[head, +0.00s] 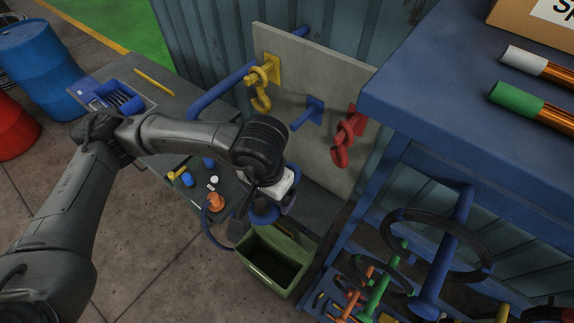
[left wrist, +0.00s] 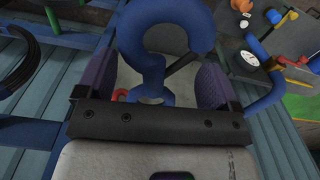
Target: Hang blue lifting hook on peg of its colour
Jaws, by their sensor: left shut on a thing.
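The blue lifting hook (left wrist: 152,75) is held between the two pads of my left gripper (left wrist: 155,88), which fills the left wrist view. In the head view the blue hook (head: 264,214) hangs below my left gripper (head: 272,195), in front of the grey panel and above the green bin. The blue peg (head: 306,115) sticks out of the middle of the panel (head: 345,75) and is bare. It stands up and to the right of my left gripper, apart from the hook. My right gripper is not in view.
A yellow hook (head: 260,98) hangs on the yellow peg and a red hook (head: 343,138) on the red peg. A green bin (head: 275,262) stands below. A blue shelf unit (head: 425,105) rises at the right. A bench with small parts (head: 216,200) lies left.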

